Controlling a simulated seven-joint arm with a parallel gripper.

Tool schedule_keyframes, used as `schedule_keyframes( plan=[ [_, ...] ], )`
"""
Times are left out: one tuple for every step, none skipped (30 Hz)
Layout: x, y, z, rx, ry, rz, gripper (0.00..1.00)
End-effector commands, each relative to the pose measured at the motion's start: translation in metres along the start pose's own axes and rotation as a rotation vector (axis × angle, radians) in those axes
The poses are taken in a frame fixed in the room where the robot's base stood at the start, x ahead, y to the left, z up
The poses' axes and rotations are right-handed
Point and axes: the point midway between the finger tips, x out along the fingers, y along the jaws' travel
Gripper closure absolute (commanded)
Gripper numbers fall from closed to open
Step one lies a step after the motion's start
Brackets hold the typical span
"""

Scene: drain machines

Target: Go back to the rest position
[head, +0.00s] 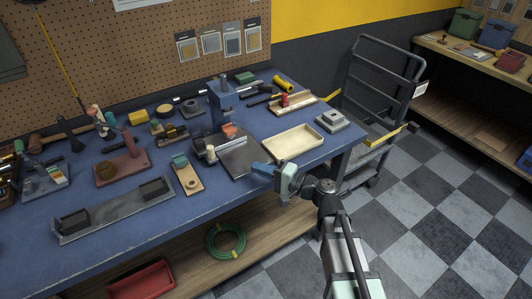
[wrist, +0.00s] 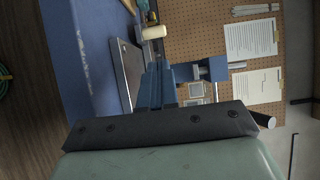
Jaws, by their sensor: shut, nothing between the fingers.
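My gripper (head: 262,169) is at the front edge of the blue workbench (head: 130,231), in front of a dark flat plate (head: 240,153) and the cream tray (head: 294,142). Its blue fingers are shut with nothing between them. In the wrist view the closed fingers (wrist: 156,85) point toward the bench and the pegboard, and the picture is turned sideways. My arm comes up from the lower right of the head view, over the checkered floor.
Several tools and fixtures crowd the bench, including a blue upright stand (head: 222,106), a grey block (head: 333,121) and a long grey fixture (head: 112,209). A dark cart (head: 380,75) stands right of the bench. A green hose coil (head: 226,241) lies below.

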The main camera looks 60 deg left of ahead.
Motion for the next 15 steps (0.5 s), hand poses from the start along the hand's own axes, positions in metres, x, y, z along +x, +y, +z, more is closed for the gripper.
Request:
schedule_keyframes(
  plan=[
    [-0.002, 0.000, 0.000, 0.000, 0.000, 0.000, 1.00],
    [-0.002, 0.000, 0.000, 0.000, 0.000, 0.000, 1.00],
    [-0.002, 0.000, 0.000, 0.000, 0.000, 0.000, 1.00],
    [-0.002, 0.000, 0.000, 0.000, 0.000, 0.000, 1.00],
    [-0.002, 0.000, 0.000, 0.000, 0.000, 0.000, 1.00],
    [-0.002, 0.000, 0.000, 0.000, 0.000, 0.000, 1.00],
    [-0.003, 0.000, -0.001, 0.001, 0.002, 0.001, 1.00],
    [-0.004, 0.001, -0.002, 0.003, 0.005, 0.003, 1.00],
    [-0.007, 0.002, -0.005, 0.007, 0.012, 0.007, 1.00],
    [-0.011, 0.004, -0.009, 0.011, 0.020, 0.011, 1.00],
    [-0.015, 0.006, -0.013, 0.018, 0.031, 0.017, 1.00],
    [-0.022, 0.009, -0.020, 0.031, 0.048, 0.026, 1.00],
    [-0.029, 0.012, -0.027, 0.041, 0.065, 0.034, 1.00],
    [-0.037, 0.015, -0.034, 0.053, 0.084, 0.044, 1.00],
    [-0.048, 0.019, -0.044, 0.070, 0.109, 0.056, 1.00]
  ],
)
